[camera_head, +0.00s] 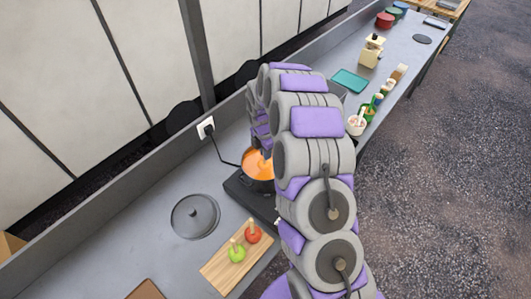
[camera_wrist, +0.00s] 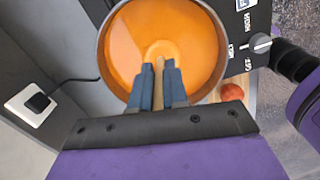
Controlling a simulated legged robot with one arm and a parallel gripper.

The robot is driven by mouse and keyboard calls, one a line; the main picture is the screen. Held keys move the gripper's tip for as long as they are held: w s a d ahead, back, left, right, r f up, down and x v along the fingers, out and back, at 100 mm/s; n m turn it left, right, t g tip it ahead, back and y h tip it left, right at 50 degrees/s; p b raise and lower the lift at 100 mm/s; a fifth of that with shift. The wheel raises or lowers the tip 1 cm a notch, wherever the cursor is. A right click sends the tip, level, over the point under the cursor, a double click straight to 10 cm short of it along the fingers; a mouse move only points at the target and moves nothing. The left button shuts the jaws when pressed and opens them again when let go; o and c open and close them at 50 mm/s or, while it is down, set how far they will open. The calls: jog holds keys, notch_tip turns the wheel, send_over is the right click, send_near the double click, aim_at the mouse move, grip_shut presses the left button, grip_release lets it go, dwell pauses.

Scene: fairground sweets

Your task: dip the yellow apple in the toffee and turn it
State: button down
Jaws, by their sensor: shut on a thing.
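The pot of orange toffee (camera_head: 246,178) stands on a dark hob, partly hidden by my arm in the head view. In the wrist view the pot (camera_wrist: 103,50) fills the upper middle, with toffee (camera_wrist: 200,40) inside. My gripper (camera_wrist: 159,68) is over the pot, shut on a pale wooden stick (camera_wrist: 158,92). The stick points down to a rounded orange-coated shape, the apple (camera_wrist: 160,48), at the toffee surface. Its own yellow colour does not show, and how deep it sits I cannot tell. In the head view my arm hides the gripper's tips.
A wooden board (camera_head: 222,270) holds a green apple (camera_head: 236,253) and a red apple (camera_head: 253,234) on sticks. A wall socket (camera_head: 206,127) has a cable to the hob (camera_wrist: 262,20). A teal tray (camera_head: 350,80) lies farther back.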

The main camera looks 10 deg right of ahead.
jog(key=shift+a+r, duration=0.15)
jog(key=shift+r, duration=0.85)
jog(key=shift+r+p, duration=0.8)
jog(key=shift+r, duration=1.7)
jog(key=shift+r+p, duration=1.05)
jog(key=shift+r, duration=1.95)
jog(key=shift+f, duration=0.1)
